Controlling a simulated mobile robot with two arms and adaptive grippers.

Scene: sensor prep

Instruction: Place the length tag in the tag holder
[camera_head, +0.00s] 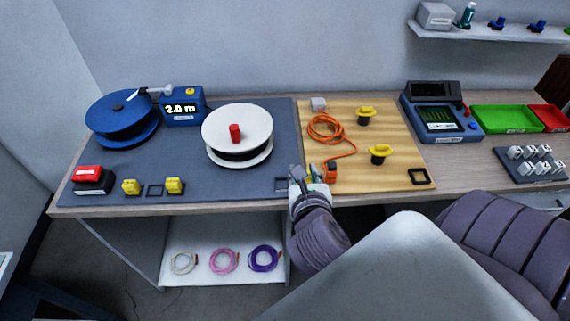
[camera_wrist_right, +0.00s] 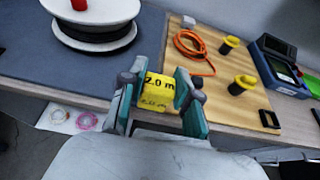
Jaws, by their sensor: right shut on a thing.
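My right gripper (camera_wrist_right: 156,80) is shut on a yellow length tag (camera_wrist_right: 157,93) marked "2.0 m". In the head view this gripper (camera_head: 310,178) is at the front edge of the bench, by the left edge of the wooden board; the tag is mostly hidden there. A black square frame, which looks like the tag holder (camera_head: 419,176), lies at the board's front right corner. It also shows in the right wrist view (camera_wrist_right: 270,119), apart from the tag and to its right. Other square outlines lie on the dark mat (camera_head: 155,191) and at its right end (camera_head: 281,185). My left gripper is not in view.
Two yellow tags (camera_head: 132,187) (camera_head: 174,186) sit on the mat's front left. An orange cable (camera_head: 326,128) and two yellow-topped posts (camera_head: 366,115) (camera_head: 380,153) occupy the wooden board (camera_head: 400,140). A white spool (camera_head: 238,125) stands left of the gripper; a blue tester (camera_head: 440,113) is at back right.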

